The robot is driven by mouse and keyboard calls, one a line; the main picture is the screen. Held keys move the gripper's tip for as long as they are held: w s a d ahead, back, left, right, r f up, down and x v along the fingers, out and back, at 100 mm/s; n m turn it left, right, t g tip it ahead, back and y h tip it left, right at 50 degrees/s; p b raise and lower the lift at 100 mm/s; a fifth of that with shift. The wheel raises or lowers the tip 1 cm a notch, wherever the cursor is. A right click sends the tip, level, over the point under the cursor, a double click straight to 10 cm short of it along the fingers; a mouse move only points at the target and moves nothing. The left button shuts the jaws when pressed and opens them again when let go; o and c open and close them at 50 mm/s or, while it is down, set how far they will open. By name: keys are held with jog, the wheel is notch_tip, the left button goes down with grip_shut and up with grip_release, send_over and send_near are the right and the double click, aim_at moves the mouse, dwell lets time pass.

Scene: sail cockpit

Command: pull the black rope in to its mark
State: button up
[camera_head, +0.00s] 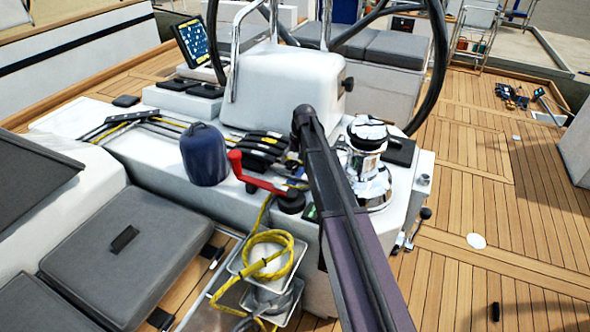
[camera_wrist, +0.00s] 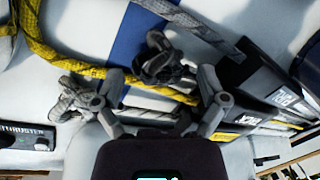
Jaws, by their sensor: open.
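In the wrist view my gripper (camera_wrist: 161,78) is open, with its two fingers spread apart. A dark, bunched rope-like piece (camera_wrist: 160,58) shows just beyond the gap between them; I cannot tell for sure that it is the black rope. A yellow rope (camera_wrist: 62,66) runs across from the left and passes behind the fingers. A grey knotted rope (camera_wrist: 75,98) lies beside the left finger. No mark on a black rope can be made out. In the head view my arm reaches over the cockpit console, and the gripper cannot be made out clearly.
Black rope clutches (camera_head: 262,147) sit on the console beside a red lever (camera_head: 258,176). A chrome winch (camera_head: 368,160) stands right of my arm. A blue rounded object (camera_head: 204,154) stands left. A yellow rope coil (camera_head: 267,250) hangs in front.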

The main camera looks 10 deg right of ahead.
jog(key=shift+a+f+b, duration=0.2)
jog(key=shift+f+b, duration=0.5)
jog(key=shift+f, duration=0.3)
